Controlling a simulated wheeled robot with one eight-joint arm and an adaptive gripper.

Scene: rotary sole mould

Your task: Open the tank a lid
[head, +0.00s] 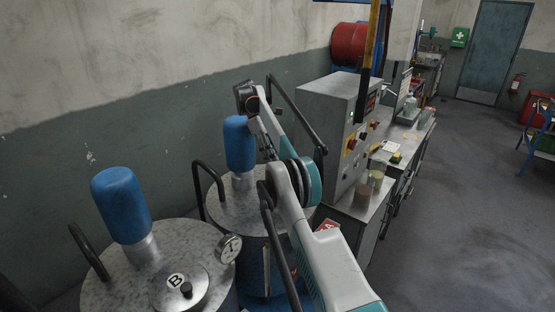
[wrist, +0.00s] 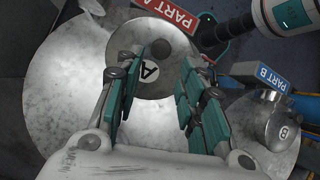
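Tank A (wrist: 75,100) fills the left and middle of the wrist view as a mottled grey metal top. The lid lies flat on the tank top. My gripper (wrist: 160,66) is open, with teal-padded fingers apart and nothing between them.
Tank B (head: 195,238), with lid B (head: 198,285) and a pressure gauge (head: 229,249), stands nearest. Blue motors (head: 120,205) and black handles (head: 88,252) rise from the tanks. A grey control cabinet (head: 325,110) stands to the right. Open floor (head: 460,210) lies farther right.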

